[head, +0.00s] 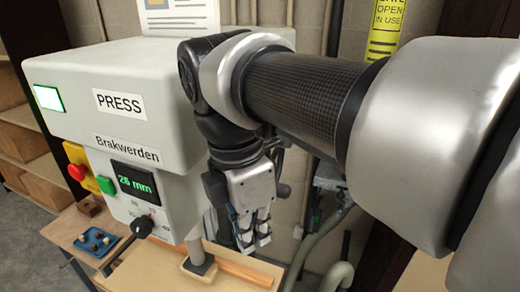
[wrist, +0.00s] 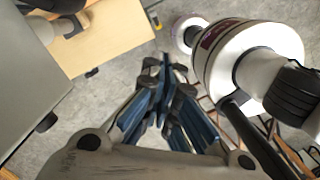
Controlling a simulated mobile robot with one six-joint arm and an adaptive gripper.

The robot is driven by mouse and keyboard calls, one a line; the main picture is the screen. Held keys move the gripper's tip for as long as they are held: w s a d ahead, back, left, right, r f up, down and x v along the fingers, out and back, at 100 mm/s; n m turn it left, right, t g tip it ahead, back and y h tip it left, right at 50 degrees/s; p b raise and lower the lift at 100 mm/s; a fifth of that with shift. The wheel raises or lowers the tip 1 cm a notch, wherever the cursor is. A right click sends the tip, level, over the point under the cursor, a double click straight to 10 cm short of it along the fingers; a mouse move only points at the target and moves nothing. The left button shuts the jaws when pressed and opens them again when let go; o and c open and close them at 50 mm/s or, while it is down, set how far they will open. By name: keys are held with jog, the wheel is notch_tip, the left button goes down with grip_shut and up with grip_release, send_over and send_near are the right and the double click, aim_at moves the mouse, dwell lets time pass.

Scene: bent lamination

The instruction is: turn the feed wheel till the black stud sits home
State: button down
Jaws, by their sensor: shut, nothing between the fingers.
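My gripper (head: 254,240) hangs below my arm to the right of the press, apart from it. In the wrist view its blue-padded fingers (wrist: 165,75) are shut with nothing between them. I cannot make out a feed wheel or a black stud for certain; my arm hides part of the area behind the press. The press (head: 150,75) carries a black knob (head: 142,226) with a numbered scale on its front. The display (head: 134,182) above it reads 26 mm. A grey press ram (head: 198,247) ends in a dark foot over the pale bed.
A blue tray (head: 84,253) with small round pieces is on the wooden table at left. Pipes (head: 325,240) stand right of my gripper. Floor (wrist: 130,85) shows below it.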

jog(key=w+a+r+n+t, duration=0.1)
jog(key=a+r+n+t, duration=0.25)
jog(key=r+n, duration=0.3)
jog(key=w+b+x, duration=0.1)
jog(key=b+x, duration=0.1)
jog(key=x, duration=0.9)
jog(key=shift+n, duration=0.45)
jog(key=w+r, duration=0.1)
jog(key=w+d+r+p, duration=0.1)
jog(key=r, duration=0.1)
jog(key=shift+w+d+r, duration=0.15)
jog(key=shift+d+r, duration=0.05)
jog(key=r+p, duration=0.1)
jog(key=w+r+p, duration=0.1)
jog(key=p, duration=0.1)
jog(key=shift+d, duration=0.2)
jog(key=shift+f, duration=0.1)
